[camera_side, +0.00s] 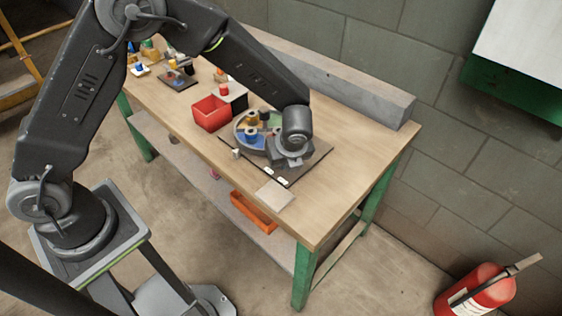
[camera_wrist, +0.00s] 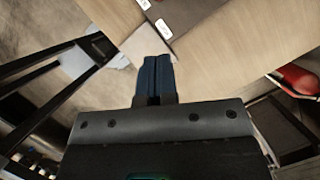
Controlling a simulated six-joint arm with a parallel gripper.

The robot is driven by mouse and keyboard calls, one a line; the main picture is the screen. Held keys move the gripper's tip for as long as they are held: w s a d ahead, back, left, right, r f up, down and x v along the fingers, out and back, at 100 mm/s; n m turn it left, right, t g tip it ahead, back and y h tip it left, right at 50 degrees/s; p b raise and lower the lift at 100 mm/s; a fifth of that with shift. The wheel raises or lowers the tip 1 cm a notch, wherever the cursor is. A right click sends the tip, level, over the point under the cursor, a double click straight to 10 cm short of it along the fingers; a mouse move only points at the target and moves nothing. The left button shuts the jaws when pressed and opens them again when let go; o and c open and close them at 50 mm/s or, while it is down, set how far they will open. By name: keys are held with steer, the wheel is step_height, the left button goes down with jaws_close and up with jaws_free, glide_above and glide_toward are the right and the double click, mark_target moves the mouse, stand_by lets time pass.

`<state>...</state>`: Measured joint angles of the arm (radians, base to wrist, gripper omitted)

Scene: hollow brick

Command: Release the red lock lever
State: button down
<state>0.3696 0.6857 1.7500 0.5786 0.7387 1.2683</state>
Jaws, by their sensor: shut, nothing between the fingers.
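No red lock lever can be made out in either view; it may be hidden behind my arm or too small to tell. In the side view a round grey fixture (camera_side: 241,139) with blue, yellow and green parts sits on a dark board (camera_side: 315,157) on the bench. My gripper is over the right part of that board, its fingertips hidden behind the wrist. In the wrist view my gripper (camera_wrist: 154,60) has its two dark blue fingers together and empty. Beyond them are the dark board's corner with white labels (camera_wrist: 163,28) and bare wood.
The wooden bench (camera_side: 362,150) is clear at its right end. A red bin (camera_side: 211,113) stands left of the fixture, and a pale square plate (camera_side: 274,194) lies near the front edge. A grey concrete beam (camera_side: 345,86) runs along the back. A fire extinguisher (camera_side: 480,291) stands on the floor.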

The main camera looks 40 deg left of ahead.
steer(key=shift+v, duration=2.4)
steer(key=shift+r, duration=0.1)
